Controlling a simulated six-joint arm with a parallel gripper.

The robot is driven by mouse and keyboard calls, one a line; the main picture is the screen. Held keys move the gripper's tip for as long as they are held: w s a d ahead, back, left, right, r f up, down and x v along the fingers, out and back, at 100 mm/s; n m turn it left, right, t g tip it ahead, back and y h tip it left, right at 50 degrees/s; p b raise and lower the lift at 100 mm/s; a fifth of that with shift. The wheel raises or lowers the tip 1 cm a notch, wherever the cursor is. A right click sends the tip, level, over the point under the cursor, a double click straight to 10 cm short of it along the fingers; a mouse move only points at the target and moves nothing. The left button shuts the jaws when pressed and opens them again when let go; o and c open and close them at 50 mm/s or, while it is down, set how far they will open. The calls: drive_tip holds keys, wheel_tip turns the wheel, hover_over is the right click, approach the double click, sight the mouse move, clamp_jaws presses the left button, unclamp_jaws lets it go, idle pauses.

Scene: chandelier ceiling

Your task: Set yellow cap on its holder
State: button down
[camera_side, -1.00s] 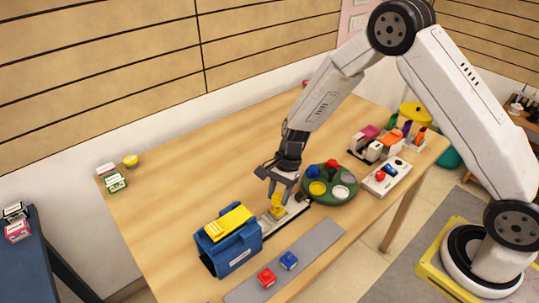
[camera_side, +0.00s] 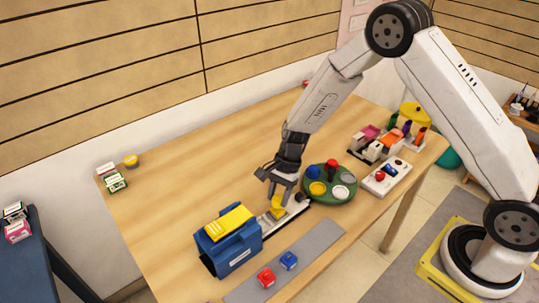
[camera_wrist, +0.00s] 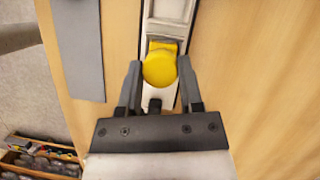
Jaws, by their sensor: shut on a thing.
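My gripper (camera_side: 279,199) points down over the pale rail on the table, beside the green round tray. It is shut on the yellow cap (camera_wrist: 159,70). In the wrist view the round cap sits between the two fingertips, over the rail. A yellow piece (camera_wrist: 163,46) shows just beyond the cap, on the rail; whether the cap touches it I cannot tell. In the side view the yellow at the fingertips (camera_side: 277,211) is low, close to the rail, and partly hidden by the fingers.
A blue box (camera_side: 229,250) with a yellow top stands at the rail's left end. The green tray (camera_side: 342,199) with coloured rounds is close on the right. A grey strip (camera_side: 316,245) carries red and blue blocks in front.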

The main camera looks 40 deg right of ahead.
drive_tip(key=shift+f, duration=0.85)
idle(1.2)
unclamp_jaws()
idle(0.5)
drive_tip(key=shift+r, duration=0.15)
drive_tip(key=shift+r, duration=3.6)
